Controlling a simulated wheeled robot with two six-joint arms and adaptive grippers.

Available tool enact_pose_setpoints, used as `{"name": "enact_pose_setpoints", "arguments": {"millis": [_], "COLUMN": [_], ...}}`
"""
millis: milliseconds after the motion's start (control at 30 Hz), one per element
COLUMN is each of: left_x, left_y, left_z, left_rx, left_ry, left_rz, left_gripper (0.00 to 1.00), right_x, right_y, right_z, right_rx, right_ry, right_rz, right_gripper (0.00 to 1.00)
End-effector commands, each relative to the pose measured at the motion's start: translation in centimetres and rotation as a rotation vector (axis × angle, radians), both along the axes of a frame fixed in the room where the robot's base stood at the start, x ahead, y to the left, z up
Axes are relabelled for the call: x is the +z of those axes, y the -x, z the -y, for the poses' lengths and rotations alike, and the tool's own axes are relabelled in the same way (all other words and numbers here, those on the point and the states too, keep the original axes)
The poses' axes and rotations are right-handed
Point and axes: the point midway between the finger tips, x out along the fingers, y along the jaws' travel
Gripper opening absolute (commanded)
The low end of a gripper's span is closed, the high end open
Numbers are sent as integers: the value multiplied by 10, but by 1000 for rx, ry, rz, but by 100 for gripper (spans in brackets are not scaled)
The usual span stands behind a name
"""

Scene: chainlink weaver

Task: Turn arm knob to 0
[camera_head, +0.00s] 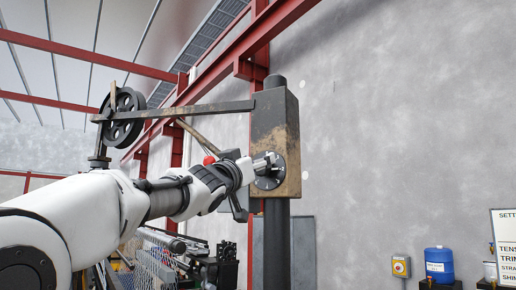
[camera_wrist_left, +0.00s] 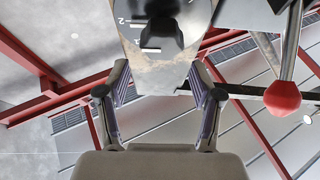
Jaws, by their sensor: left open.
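The control box (camera_head: 275,125) is a worn dark and tan block on a dark post. A round dark dial with a light metal stub (camera_head: 264,163) shows on its face, behind the end of my left arm. In the left wrist view a black knob (camera_wrist_left: 162,28) sits on a worn plate (camera_wrist_left: 145,72) with white tick marks and a "2" at its left. My left gripper (camera_wrist_left: 160,78) is open and empty, its two fingers spread just below the knob and apart from it in the picture. My right gripper is out of view.
A lever with a red ball (camera_wrist_left: 282,98) stands right of the fingers; the ball also shows in the head view (camera_head: 209,160). A horizontal bar with a pulley wheel (camera_head: 122,117) runs left from the box. A blue drum (camera_head: 439,264) stands at lower right.

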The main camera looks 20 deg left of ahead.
Motion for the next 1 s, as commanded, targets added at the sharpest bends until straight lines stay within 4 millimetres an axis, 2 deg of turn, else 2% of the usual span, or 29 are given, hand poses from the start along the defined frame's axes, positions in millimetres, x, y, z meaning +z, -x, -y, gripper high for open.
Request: {"name": "enact_pose_setpoints", "arguments": {"millis": [33,100,333,367,500,1000], "left_x": [3,3,0,0,1,1], "left_y": [-7,-11,-12,-12,-12,-11], "left_z": [1,2,2,2,2,3], "left_rx": [0,0,0,0,0,-2], "left_ry": [-1,-1,-1,-1,-1,58], "left_rz": [-5,-4,-5,-5,-4,-11], "left_gripper": [66,66,66,56,7,6], "right_x": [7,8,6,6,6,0], "right_y": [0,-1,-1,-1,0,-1], "right_z": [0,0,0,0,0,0], "right_rx": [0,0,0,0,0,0], "right_ry": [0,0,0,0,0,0], "right_rz": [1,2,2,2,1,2], "right_gripper": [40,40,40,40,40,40]}}
